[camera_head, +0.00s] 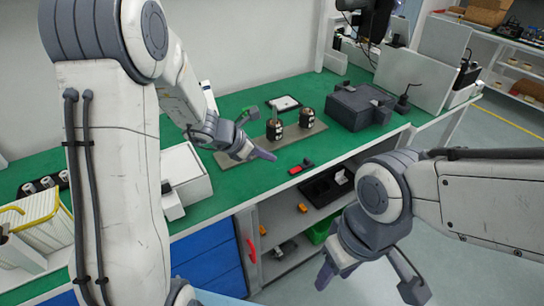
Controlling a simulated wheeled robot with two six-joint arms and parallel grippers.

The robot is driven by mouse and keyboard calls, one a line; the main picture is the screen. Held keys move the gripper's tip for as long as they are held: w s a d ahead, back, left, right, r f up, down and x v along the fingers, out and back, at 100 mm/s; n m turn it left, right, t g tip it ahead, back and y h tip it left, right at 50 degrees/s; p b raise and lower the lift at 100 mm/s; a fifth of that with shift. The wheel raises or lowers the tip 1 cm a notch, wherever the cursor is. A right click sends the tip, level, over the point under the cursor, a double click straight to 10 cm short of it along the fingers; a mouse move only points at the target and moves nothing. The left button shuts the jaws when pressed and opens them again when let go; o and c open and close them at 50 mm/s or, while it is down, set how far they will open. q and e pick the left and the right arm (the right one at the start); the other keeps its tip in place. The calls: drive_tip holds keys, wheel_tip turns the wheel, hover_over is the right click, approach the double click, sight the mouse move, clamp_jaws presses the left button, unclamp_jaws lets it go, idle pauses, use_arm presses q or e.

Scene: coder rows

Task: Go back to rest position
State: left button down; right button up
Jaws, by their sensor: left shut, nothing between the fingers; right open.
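My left gripper (262,154) hangs over the green workbench, just in front of a flat grey plate (306,133). Its fingers are shut with nothing between them. My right gripper (366,287) is in front of the bench, at the lower right, with its fingers spread wide and empty. Two dark cylindrical parts (306,118) stand upright on the plate, apart from both grippers.
The green bench top (240,190) has bare room at its front. A red-and-black item (301,167) lies there. A dark grey box (358,106) stands at the right, a white box (186,175) at the left. Open shelves and blue drawers (215,262) are below.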

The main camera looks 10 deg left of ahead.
idle(0.3)
use_arm(q)
drive_tip(key=s+d+r+m+g, duration=0.4)
drive_tip(key=s+d+m+g, duration=0.1)
drive_tip(key=s+d+m, duration=0.85)
drive_tip(key=s+a+r+m+y, duration=0.1)
drive_tip(key=s+a+m+y, duration=0.1)
drive_tip(key=s+m, duration=0.6)
drive_tip(key=s+a+r+m+g+y, duration=0.1)
drive_tip(key=s+a+m+y, duration=0.1)
drive_tip(key=s+m, duration=0.7)
drive_tip(key=shift+a+m+y+p, duration=0.2)
drive_tip(key=shift+m+y+p, duration=0.35)
drive_tip(key=shift+m, duration=1.2)
drive_tip(key=shift+s, duration=0.1)
